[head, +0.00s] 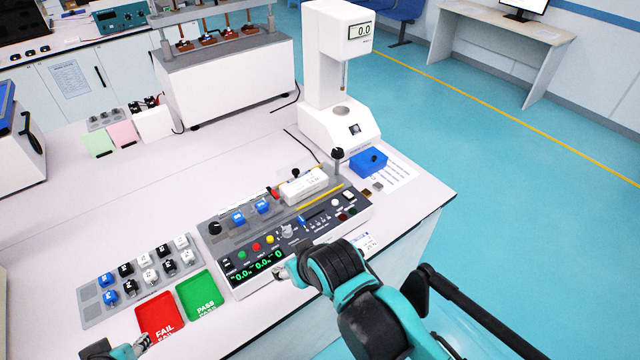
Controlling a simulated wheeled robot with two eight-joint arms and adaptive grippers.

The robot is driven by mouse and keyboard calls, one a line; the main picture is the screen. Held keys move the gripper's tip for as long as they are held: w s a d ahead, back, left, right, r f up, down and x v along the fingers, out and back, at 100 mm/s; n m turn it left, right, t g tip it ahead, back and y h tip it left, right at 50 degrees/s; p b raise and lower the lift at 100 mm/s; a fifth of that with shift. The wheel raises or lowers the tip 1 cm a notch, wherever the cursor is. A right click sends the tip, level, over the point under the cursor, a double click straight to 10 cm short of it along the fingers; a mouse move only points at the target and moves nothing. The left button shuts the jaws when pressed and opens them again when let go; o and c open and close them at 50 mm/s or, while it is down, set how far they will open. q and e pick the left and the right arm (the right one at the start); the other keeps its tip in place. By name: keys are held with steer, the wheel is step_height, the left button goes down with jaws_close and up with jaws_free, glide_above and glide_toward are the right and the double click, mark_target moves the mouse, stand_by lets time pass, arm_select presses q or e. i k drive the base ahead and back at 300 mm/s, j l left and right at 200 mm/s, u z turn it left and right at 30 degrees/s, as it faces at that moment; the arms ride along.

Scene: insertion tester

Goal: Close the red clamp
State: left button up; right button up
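The insertion tester (330,226) is a grey console with buttons, a green display and a white block on top. A small red part (275,194), which looks like the red clamp, sits at the left end of the white block (303,183); it is too small to tell whether it is open or closed. My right gripper (281,273) is by the tester's front edge near the display, apart from the red part. My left gripper (143,343) is at the bottom left, by the red FAIL tray. The fingers of both are too small to read.
A red FAIL tray (160,316) and a green PASS tray (199,295) lie left of the tester, beside a grey rack (92,304) of several connectors. A blue box (369,161) and a white gauge stand (340,122) are behind it. The bench's middle left is clear.

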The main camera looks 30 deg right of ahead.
mark_target(274, 194)
steer(key=z, duration=0.7)
steer(key=i+l+u, duration=0.1)
steer(key=l+u, duration=0.15)
steer(key=u, duration=0.15)
steer(key=l+u, duration=0.25)
steer(key=u, duration=0.15)
